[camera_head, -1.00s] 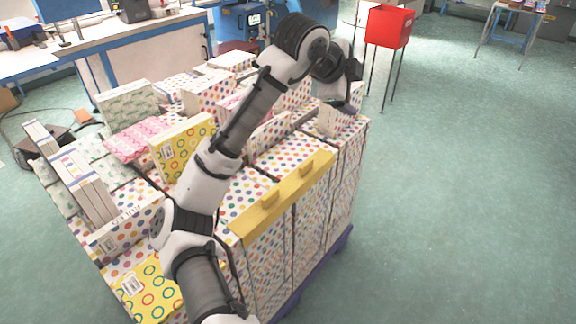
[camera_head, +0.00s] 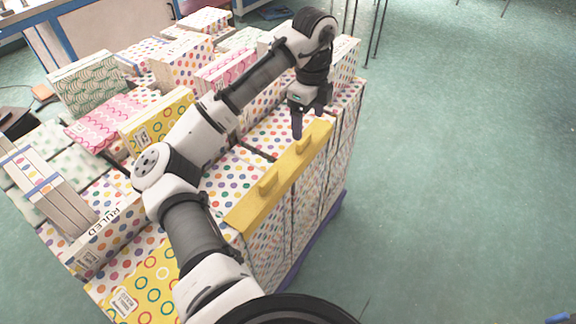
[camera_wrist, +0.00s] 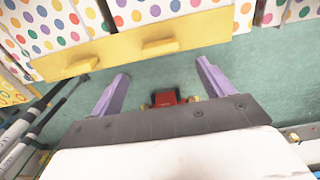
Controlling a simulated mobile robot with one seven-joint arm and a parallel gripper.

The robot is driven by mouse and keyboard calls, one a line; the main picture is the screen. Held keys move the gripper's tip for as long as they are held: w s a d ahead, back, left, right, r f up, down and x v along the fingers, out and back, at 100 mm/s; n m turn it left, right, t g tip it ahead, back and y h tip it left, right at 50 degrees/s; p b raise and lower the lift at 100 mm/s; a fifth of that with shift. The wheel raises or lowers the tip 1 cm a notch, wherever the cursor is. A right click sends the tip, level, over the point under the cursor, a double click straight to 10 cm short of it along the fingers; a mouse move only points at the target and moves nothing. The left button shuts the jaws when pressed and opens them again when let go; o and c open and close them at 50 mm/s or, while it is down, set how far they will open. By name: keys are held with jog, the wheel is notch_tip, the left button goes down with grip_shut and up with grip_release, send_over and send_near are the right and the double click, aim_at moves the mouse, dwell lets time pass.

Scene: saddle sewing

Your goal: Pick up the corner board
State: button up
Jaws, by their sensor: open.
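The yellow corner board (camera_head: 268,190) lies along the top right edge of the stack of polka-dot boxes in the head view. It has two raised tabs on its top. In the wrist view the board (camera_wrist: 115,52) runs across the upper part, with a tab (camera_wrist: 160,46) near its middle. My gripper (camera_head: 311,122) is above the far end of the board, with its fingers pointing down. In the wrist view its two purple fingers (camera_wrist: 160,74) are spread apart with nothing between them. I cannot tell whether a finger touches the board.
Polka-dot boxes (camera_head: 232,180) fill the stack beside the board. A yellow ringed box (camera_head: 150,122) and a green-patterned box (camera_head: 92,80) stand on top. Open green floor (camera_head: 450,190) lies to the right.

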aim_at(305, 138)
jog(key=shift+w+a+f, duration=0.15)
jog(key=shift+f, duration=1.8)
jog(key=shift+w+a+f, duration=0.1)
jog(key=shift+w+f, duration=0.05)
jog(key=shift+f, duration=1.75)
jog(key=c, duration=1.2)
jog(key=shift+r, duration=0.15)
